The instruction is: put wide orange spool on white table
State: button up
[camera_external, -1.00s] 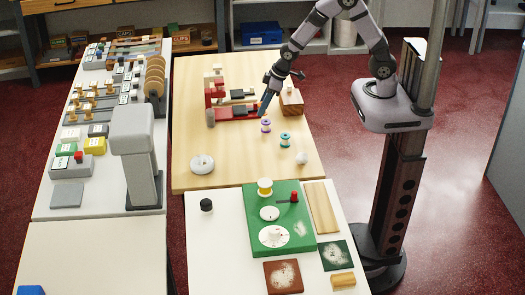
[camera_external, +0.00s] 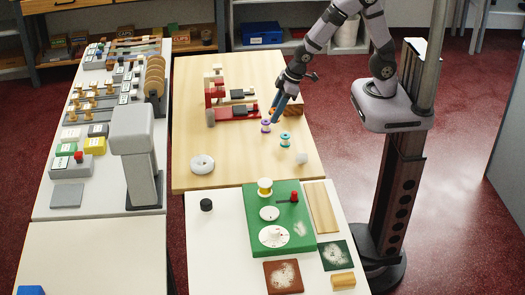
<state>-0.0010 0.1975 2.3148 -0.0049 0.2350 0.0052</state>
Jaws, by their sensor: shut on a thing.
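My gripper (camera_external: 275,117) is over the wooden table, just above and behind the purple spool (camera_external: 266,127). Its fingers are shut on the orange spool (camera_external: 271,111). Only a small orange part shows beside the fingers, so its width and tilt are hard to tell. The white table (camera_external: 215,245) stands in front of the wooden table, at the bottom middle.
A teal spool (camera_external: 285,139), a white ring (camera_external: 202,164) and a red rack (camera_external: 230,105) are on the wooden table (camera_external: 235,170). The green board (camera_external: 295,235), a black knob (camera_external: 206,204) and swatches occupy the white table. Its left side is mostly clear.

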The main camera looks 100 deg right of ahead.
jog(key=s+f, duration=0.3)
jog(key=shift+f, duration=0.3)
jog(key=shift+d+f+b, duration=0.3)
jog(key=shift+f+b, duration=0.05)
jog(key=shift+m, duration=0.6)
jog(key=d+f+b, duration=0.3)
jog(key=shift+w+d, duration=0.15)
jog(key=shift+w, duration=0.2)
jog(key=shift+h, duration=0.3)
jog(key=w, duration=0.1)
jog(key=w+d, duration=0.1)
jog(key=w+d+b, duration=0.1)
jog(key=shift+w+d+r, duration=0.25)
jog(key=shift+w, duration=0.05)
jog(key=w+d+r+m+h+b, duration=0.1)
jog(key=w+d+r+m, duration=0.3)
jog(key=d+r, duration=0.1)
jog(key=shift+w+d+r+g, duration=0.15)
jog(key=shift+w+d+g, duration=0.1)
jog(key=shift+w+g, duration=0.05)
